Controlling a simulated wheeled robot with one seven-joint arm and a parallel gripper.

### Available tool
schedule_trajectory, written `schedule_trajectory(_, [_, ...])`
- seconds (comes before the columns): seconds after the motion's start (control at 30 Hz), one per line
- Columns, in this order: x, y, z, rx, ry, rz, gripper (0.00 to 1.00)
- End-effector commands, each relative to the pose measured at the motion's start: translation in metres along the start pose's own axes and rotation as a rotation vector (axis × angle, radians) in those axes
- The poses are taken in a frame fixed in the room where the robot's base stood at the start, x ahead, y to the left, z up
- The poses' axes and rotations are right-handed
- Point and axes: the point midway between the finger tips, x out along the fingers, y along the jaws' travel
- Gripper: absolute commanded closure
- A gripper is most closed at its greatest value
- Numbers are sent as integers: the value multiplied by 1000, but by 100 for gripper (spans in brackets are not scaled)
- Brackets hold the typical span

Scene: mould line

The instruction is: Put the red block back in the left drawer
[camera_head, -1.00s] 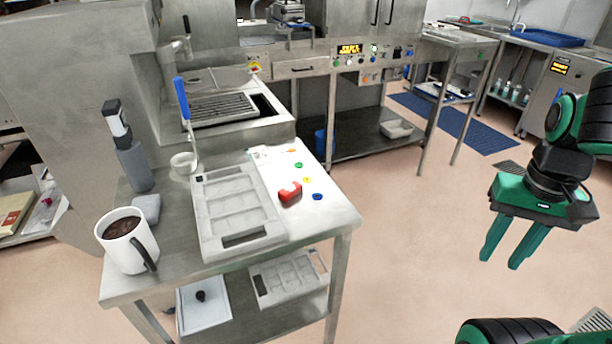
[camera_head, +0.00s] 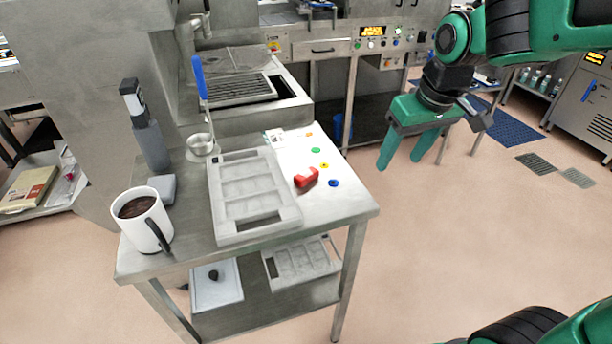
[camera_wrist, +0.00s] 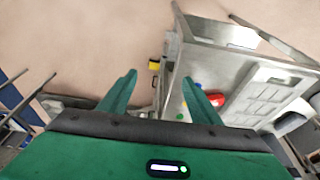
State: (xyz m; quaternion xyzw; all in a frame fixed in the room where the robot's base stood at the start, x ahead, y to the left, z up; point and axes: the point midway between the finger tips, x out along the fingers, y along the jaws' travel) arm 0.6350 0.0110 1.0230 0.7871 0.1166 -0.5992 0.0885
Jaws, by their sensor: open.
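A red block (camera_head: 307,178) lies on the white sheet (camera_head: 325,205) at the right part of the steel table, beside the grey mould tray. It also shows in the wrist view (camera_wrist: 216,100), just right of the right finger. My gripper (camera_head: 401,166) is green, open and empty. It hangs in the air to the right of the table, apart from the block. A drawer front with a handle (camera_head: 322,49) shows in the machine at the back. I cannot tell whether it is the left drawer.
The mould tray (camera_head: 283,222) fills the table's middle. A coffee mug (camera_head: 143,222), a small pot (camera_head: 201,146) and a bottle-like tool (camera_head: 150,147) stand at the left. Coloured dots lie near the block.

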Motion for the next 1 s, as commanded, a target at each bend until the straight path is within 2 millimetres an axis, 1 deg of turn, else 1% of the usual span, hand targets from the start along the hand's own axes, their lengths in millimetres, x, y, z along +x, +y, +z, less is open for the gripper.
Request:
schedule_trajectory(0.03, [3, -31, -22, -90, 23, -26, 42])
schedule_trajectory(0.07, [4, -46, -33, -133, 38, -40, 42])
schedule_trajectory(0.1, [5, -67, -45, -186, 56, -57, 42])
schedule_trajectory(0.2, [6, -107, -65, -285, 92, -93, 42])
schedule_trajectory(0.3, [7, -131, -75, -341, 112, -116, 42])
schedule_trajectory(0.37, [9, -139, -78, -356, 117, -122, 42])
schedule_trajectory(0.43, [16, -143, -79, -364, 118, -126, 42])
schedule_trajectory(0.7, [54, -147, -82, -361, 118, -125, 42])
schedule_trajectory(0.9, [65, -148, -84, -360, 119, -124, 42])
schedule_trajectory(1.0, [75, -151, -84, -360, 119, -124, 42])
